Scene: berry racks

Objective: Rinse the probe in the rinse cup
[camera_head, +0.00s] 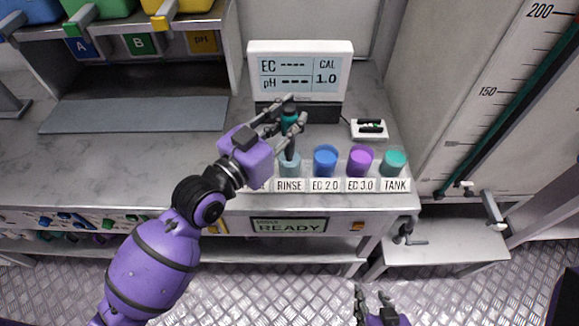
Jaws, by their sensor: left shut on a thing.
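My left gripper (287,120) is shut on the probe (289,150), a dark upright stick with a teal band near its top. The rinse cup (290,168), pale blue-grey and labelled RINSE, stands on the bench directly below. The probe's lower end overlaps the cup's opening in the picture; how deep it reaches is hard to tell. My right gripper (376,300) is low at the bottom edge, away from the bench, with its fingers apart and nothing between them.
Right of the rinse cup stand the blue EC 2.0 cup (326,161), purple EC 3.0 cup (360,161) and teal TANK cup (394,163). A meter (299,75) reading dashes stands behind, with a small white tray (369,129) beside it. Left bench is mostly clear.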

